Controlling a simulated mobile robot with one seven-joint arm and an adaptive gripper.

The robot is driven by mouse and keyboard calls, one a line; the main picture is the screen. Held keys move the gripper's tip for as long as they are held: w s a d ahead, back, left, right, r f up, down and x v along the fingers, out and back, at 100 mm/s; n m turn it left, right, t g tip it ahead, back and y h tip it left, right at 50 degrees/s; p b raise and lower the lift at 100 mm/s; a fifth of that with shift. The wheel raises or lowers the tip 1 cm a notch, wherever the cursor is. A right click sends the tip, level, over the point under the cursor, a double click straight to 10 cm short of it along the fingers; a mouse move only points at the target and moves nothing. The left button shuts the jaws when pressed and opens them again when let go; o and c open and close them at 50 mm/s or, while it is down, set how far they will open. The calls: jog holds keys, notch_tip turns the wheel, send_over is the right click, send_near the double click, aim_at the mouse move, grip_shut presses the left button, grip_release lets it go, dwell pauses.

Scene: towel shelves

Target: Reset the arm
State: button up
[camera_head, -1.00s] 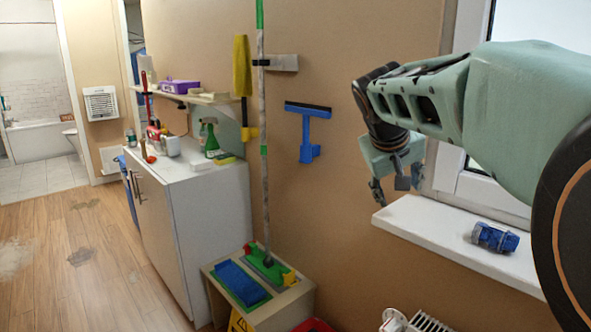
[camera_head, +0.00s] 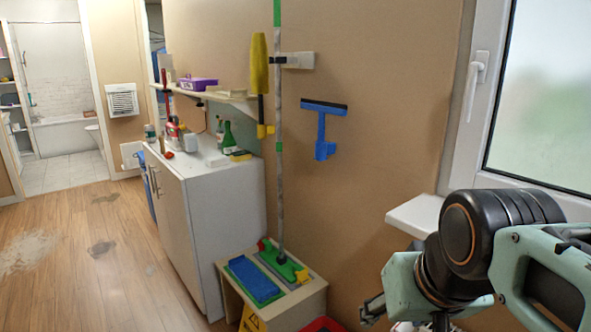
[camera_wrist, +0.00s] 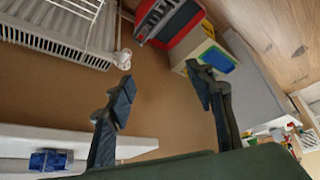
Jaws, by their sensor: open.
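My arm (camera_head: 500,240) is folded low at the right of the head view, with the wrist beside the white windowsill (camera_head: 412,214). My gripper (camera_wrist: 163,85) shows in the wrist view with its two dark fingers spread apart and nothing between them. In the head view one finger shows at the lower right, and the rest is partly hidden by the wrist. A blue object (camera_wrist: 48,160) lies on the sill in the wrist view; my arm covers that part of the sill in the head view.
A radiator (camera_wrist: 55,38) and a red container (camera_wrist: 182,38) are below the gripper. A low wooden stand (camera_head: 292,310) bears blue and green cleaning pads. A white cabinet (camera_head: 225,215) stands along the wall, with a blue squeegee (camera_head: 322,135) hanging nearby.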

jog(key=s+a+f, duration=0.1)
jog(key=s+f, duration=0.2)
notch_tip(320, 180, up, 26)
jog(key=p, duration=2.6)
jog(key=shift+s+a, duration=0.25)
jog(key=shift+s, duration=0.05)
